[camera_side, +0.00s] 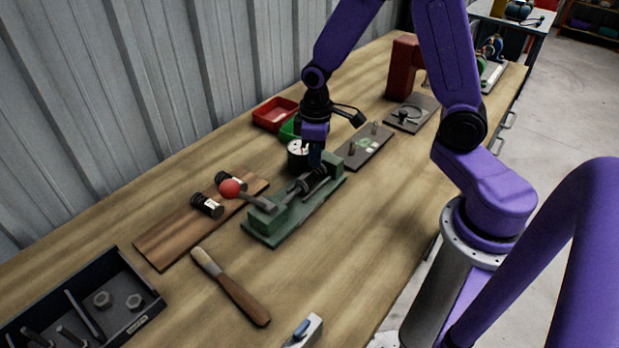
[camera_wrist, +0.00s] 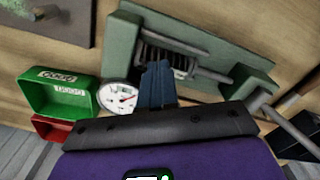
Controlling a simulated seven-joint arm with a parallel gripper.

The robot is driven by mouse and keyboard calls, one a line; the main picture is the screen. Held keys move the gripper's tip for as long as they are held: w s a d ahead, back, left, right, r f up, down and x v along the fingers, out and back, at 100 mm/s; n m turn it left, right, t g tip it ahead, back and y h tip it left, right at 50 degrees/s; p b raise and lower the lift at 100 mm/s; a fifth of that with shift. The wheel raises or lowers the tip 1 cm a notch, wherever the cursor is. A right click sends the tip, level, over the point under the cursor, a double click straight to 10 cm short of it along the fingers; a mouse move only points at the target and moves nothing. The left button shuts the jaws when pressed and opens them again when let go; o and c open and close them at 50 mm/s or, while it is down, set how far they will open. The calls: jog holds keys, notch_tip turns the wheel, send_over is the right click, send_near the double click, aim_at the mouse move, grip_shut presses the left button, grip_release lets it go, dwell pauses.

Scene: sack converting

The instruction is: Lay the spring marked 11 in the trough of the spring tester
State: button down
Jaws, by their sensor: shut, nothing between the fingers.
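The green spring tester (camera_side: 268,228) stands mid-bench with a dial gauge (camera_side: 296,149) behind it and a red-knobbed lever (camera_side: 229,188). A dark coil spring (camera_wrist: 148,54) lies lengthwise in its trough, between the end block and the rod; a white tag (camera_wrist: 181,73) shows on it, its mark unreadable. My gripper (camera_side: 317,163) is low over that spring. In the wrist view its fingertips (camera_wrist: 157,68) are together, empty, and partly hide the spring. Two more dark springs with white tags (camera_side: 207,206) (camera_side: 230,180) lie on the wooden board (camera_side: 163,243); their marks are too small to read.
A green bin (camera_wrist: 58,94) and a red bin (camera_side: 274,112) stand behind the tester. A plate with pegs (camera_side: 364,147) lies to its right. A brush (camera_side: 232,285) and a dark tray of bolts (camera_side: 85,300) are at the front left.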

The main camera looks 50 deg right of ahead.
aim_at(316, 174)
jog(key=shift+f, duration=1.1)
notch_tip(316, 174, up, 6)
dwell(0.9)
jog(key=shift+s+a+r, duration=0.2)
jog(key=shift+s+a, duration=0.05)
jog(key=s+a+r+n, duration=0.1)
jog(key=s+r+n, duration=0.2)
jog(key=s, duration=0.7)
jog(key=s+a+r+n, duration=0.2)
jog(key=s+r+n, duration=0.1)
jog(key=s, duration=0.7)
jog(key=shift+s+a+r+n, duration=0.2)
jog(key=shift+s+r+n, duration=0.1)
jog(key=shift+s+r, duration=0.1)
